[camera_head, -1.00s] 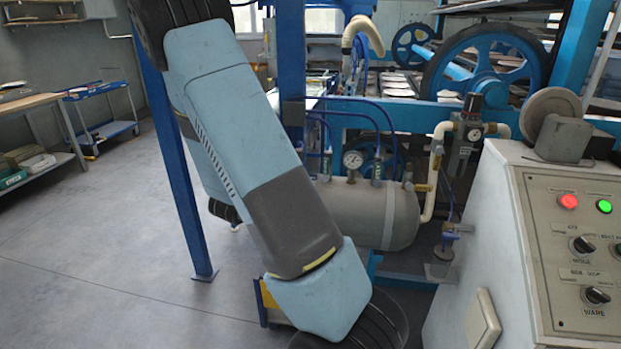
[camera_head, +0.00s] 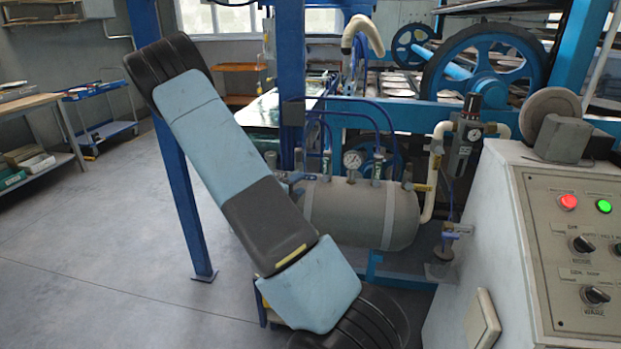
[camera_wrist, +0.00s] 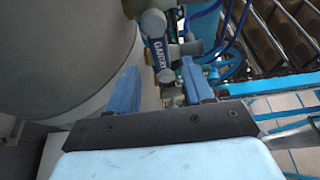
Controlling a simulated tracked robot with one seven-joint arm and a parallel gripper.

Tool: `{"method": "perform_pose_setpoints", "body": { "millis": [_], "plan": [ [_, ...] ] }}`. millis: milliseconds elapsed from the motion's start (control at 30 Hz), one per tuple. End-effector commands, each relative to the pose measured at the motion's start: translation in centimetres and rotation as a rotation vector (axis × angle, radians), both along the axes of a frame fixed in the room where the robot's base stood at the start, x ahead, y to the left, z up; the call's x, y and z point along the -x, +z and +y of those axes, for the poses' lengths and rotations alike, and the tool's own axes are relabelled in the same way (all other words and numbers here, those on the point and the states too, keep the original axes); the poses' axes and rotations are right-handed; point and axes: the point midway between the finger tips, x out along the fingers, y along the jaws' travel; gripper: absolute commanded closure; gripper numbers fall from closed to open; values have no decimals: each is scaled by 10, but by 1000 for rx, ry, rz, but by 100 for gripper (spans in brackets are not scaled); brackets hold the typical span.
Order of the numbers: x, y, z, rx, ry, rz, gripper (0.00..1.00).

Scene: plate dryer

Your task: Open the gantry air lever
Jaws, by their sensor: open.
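The gantry air lever (camera_wrist: 158,55) shows in the wrist view as a blue-grey handle with white lettering that reads like "GANTRY". It hangs from a round grey pivot at the top of that view. My gripper (camera_wrist: 160,83) is open, with its two blue fingers apart. The lever's lower end lies between the fingertips or just beyond them in that view; I see no clear contact. In the head view I cannot make out the lever or my gripper clearly; my arm crosses in front of the left end of the tank.
A blue post (camera_head: 180,170) stands to the left. A control cabinet (camera_head: 500,240) stands at right. The floor at left is clear.

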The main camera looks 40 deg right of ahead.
Motion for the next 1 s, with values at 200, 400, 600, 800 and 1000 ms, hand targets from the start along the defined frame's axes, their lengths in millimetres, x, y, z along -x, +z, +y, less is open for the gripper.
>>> {"method": "perform_pose_setpoints", "body": {
  "millis": [200, 400, 600, 800, 1000],
  "plan": [
    [-12, 0, -36, 1, -2, 1, 49],
    [-19, 0, -56, -1, -1, 1, 49],
    [-22, 0, -64, 0, 1, 1, 49],
    [-22, 0, -64, 0, 1, 1, 49],
    [-22, 0, -64, -1, 0, 1, 64]
  ]
}}
